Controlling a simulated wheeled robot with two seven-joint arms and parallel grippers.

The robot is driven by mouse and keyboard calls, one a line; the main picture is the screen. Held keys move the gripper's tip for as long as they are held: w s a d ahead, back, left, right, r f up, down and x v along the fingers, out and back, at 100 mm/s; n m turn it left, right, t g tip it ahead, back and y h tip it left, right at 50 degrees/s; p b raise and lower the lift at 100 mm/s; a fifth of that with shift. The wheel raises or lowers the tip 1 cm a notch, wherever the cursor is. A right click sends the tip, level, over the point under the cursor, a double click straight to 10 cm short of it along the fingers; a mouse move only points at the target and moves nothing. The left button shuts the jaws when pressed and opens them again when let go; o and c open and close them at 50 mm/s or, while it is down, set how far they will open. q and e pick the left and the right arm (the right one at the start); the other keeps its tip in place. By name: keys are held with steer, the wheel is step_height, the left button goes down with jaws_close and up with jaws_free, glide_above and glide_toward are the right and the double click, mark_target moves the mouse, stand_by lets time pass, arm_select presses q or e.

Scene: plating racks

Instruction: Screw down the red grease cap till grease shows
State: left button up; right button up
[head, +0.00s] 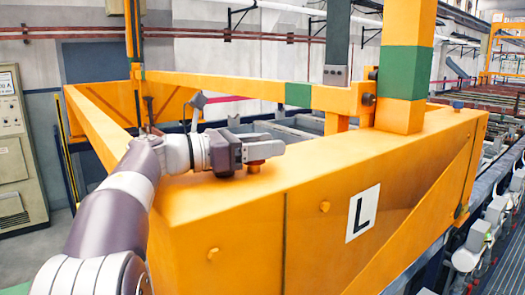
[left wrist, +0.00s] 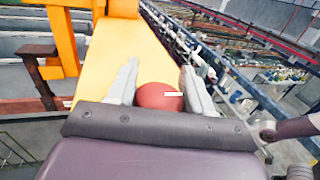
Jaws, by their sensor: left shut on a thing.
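The red grease cap (left wrist: 157,101) shows in the left wrist view as a round red dome with a small white bar on it. It sits between the two pale fingers of my left gripper (left wrist: 158,88), which is shut on it. In the head view my left gripper (head: 266,151) reaches in from the left, low over the top of the orange beam. A small reddish-brown part of the cap (head: 254,168) shows just below it. The cap's base is hidden, and I cannot make out any grease. My right gripper is in neither view.
The wide orange beam (head: 300,238) carries a white plate with a black L (head: 362,213). An orange post with a green band (head: 405,72) rises from the beam to the right of my gripper. A grey control cabinet (head: 20,150) stands at far left. The beam top between gripper and post is clear.

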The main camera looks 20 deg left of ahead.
arm_select(q)
steer(key=shift+d+m+g+h, duration=0.1)
steer(key=shift+m+g+h, duration=0.4)
steer(key=shift+g, duration=0.1)
steer(key=o, duration=1)
steer(key=shift+c, duration=0.2)
steer(key=shift+s, duration=0.1)
steer(key=b+v, duration=0.2)
steer(key=v, duration=0.1)
steer(key=b+v, duration=0.1)
steer(key=v, duration=0.1)
steer(key=shift+f+b, duration=0.4)
steer(key=v, duration=0.2)
steer(key=b+v, duration=0.1)
steer(key=v, duration=0.4)
steer(key=shift+s+r+b, duration=0.1)
steer(key=shift+r+b, duration=0.25)
steer(key=shift+s+a, duration=0.15)
steer(key=shift+a, duration=0.15)
steer(key=shift+d+r, duration=0.1)
